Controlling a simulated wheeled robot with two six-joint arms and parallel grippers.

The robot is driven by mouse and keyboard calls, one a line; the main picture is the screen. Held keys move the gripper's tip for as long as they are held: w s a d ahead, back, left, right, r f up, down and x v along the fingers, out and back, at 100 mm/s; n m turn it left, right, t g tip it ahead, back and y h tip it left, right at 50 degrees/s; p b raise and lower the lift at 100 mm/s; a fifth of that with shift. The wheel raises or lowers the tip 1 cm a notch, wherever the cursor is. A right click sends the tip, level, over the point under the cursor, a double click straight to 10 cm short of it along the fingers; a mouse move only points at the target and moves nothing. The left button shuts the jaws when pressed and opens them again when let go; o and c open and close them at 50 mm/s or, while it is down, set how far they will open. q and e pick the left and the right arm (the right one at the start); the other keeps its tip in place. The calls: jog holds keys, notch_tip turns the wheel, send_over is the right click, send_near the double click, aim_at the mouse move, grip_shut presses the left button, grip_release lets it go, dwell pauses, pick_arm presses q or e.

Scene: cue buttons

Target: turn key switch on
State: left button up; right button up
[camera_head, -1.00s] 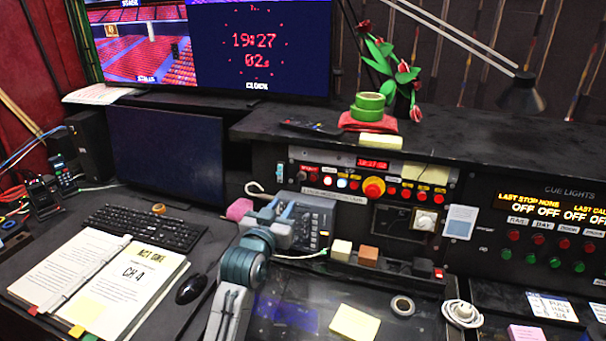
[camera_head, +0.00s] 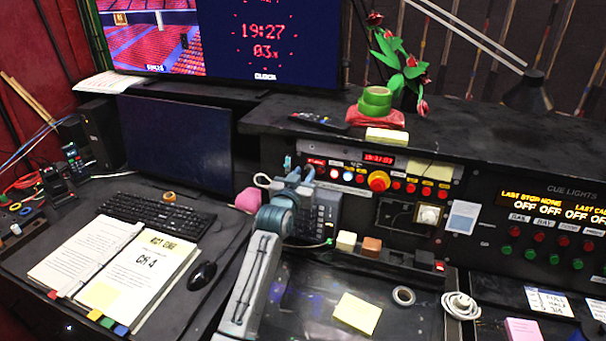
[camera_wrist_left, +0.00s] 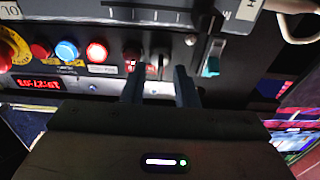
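My left gripper (camera_head: 301,174) reaches the left end of the button panel in the head view. In the left wrist view the gripper (camera_wrist_left: 158,88) is open, with its two dark fingers apart and pointing at the panel. What looks like the key switch (camera_wrist_left: 161,66), a small dark round fitting with a thin upright key, shows between the fingertips. I cannot tell whether the fingers touch it. In the head view the gripper hides that spot. My right gripper is in neither view.
Beside the fingers are a teal-tipped switch (camera_wrist_left: 212,62), a dark red button (camera_wrist_left: 132,58), a lit red button (camera_wrist_left: 97,52) and a blue button (camera_wrist_left: 66,50). A grey desk phone (camera_head: 323,214) stands below the panel, close to my arm. A yellow note (camera_head: 357,313) lies on the desk.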

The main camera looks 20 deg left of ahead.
pick_arm(q)
grip_shut()
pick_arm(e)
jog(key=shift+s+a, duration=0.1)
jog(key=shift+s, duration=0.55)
